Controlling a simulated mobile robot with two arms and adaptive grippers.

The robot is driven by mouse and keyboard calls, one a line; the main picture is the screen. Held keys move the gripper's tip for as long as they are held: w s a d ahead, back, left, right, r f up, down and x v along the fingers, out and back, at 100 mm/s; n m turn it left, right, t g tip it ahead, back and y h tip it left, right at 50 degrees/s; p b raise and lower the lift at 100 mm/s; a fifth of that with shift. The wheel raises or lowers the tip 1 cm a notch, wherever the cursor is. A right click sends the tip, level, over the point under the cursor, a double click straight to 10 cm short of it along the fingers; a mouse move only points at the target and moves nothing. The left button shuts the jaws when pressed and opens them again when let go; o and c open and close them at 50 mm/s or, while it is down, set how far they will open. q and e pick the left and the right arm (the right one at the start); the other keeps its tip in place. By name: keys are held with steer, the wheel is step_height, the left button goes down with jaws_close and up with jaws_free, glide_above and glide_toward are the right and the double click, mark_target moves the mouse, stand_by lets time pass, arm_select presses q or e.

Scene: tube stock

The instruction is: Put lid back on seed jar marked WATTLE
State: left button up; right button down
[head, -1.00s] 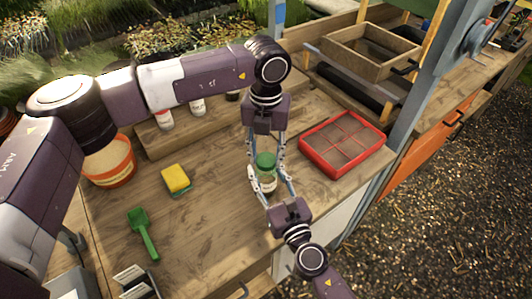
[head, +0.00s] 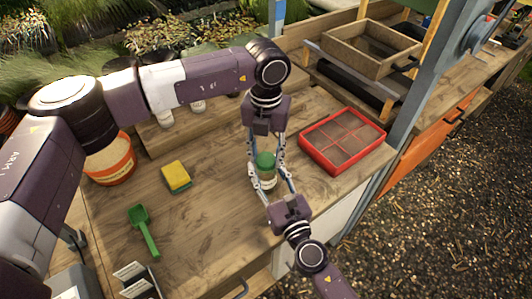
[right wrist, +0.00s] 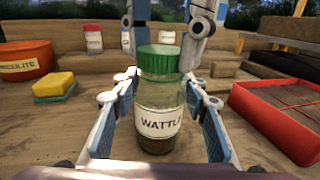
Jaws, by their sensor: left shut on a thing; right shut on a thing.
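The seed jar (right wrist: 158,100) is clear glass with a label reading "WATTL", its end cut off by the curve, and dark contents low inside. It stands upright on the bench, also in the head view (head: 268,182). The green lid (right wrist: 158,62) sits level at the jar's mouth with no gap that I can see; whether it is fastened I cannot tell. My left gripper (head: 265,156) comes down from above and is shut on the lid. My right gripper (right wrist: 160,92) reaches in from the front, its fingers on both sides of the jar, shut on it.
A red divided tray (head: 310,152) lies to the right. A yellow-green sponge (head: 176,176), a green scoop (head: 144,228) and an orange tub (head: 112,178) are to the left. Small jars (right wrist: 92,38) stand on a step behind. Bench around the jar is clear.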

arm_select(q)
steer(key=m, duration=1.2)
steer(key=shift+m, duration=0.3)
steer(key=m, duration=0.5)
steer(key=shift+m, duration=0.3)
steer(key=m, duration=0.5)
steer(key=shift+m, duration=0.4)
steer(key=m, duration=0.5)
steer(key=shift+m, duration=0.3)
steer(key=m, duration=1.5)
